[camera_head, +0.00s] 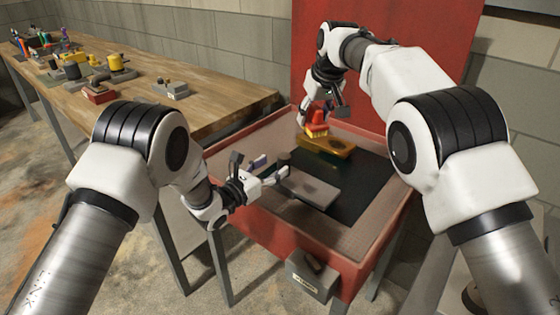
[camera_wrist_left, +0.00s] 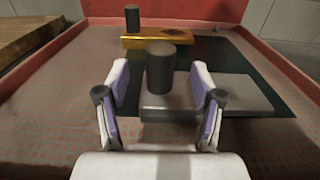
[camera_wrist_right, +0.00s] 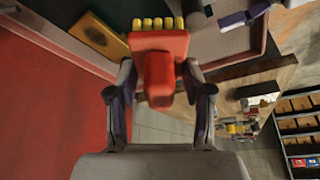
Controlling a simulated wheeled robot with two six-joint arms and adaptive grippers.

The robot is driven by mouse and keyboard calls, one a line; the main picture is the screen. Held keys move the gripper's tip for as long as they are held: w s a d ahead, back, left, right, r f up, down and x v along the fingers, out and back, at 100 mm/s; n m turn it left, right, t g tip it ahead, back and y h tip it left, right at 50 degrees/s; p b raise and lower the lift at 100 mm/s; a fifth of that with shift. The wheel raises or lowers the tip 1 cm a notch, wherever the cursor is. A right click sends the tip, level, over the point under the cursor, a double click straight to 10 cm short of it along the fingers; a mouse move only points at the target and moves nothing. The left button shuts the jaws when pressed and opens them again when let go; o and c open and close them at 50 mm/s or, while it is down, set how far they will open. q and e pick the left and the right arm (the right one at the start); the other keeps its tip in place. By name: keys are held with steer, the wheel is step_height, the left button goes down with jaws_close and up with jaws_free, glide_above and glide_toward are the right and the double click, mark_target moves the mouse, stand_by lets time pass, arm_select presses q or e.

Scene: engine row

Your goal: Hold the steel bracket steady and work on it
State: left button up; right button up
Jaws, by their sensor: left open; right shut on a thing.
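The grey steel bracket (camera_head: 312,189) lies flat on a black mat, with a dark upright post (camera_wrist_left: 160,68) at its near end. My left gripper (camera_wrist_left: 160,90) is open and level with the post. Its fingers stand on either side of the near end, with gaps visible. My right gripper (camera_head: 320,117) is shut on a red brush (camera_wrist_right: 160,62) with yellow bristles (camera_wrist_right: 158,24). It holds the brush by the red handle, near the brass-coloured bracket (camera_head: 326,144) behind the steel one. The brass bracket also has a dark post and a hole.
The red workbench (camera_head: 352,275) has a raised rim around its top and a red panel (camera_head: 350,60) behind. A small grey labelled box (camera_head: 312,277) hangs at its front. A long wooden bench (camera_head: 190,108) at the left carries several tools and blocks. Black mat beside the steel bracket is bare.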

mark_target(280, 162)
arm_select(q)
steer(key=x, duration=0.5)
steer(key=shift+w+d, duration=0.2)
jaws_close()
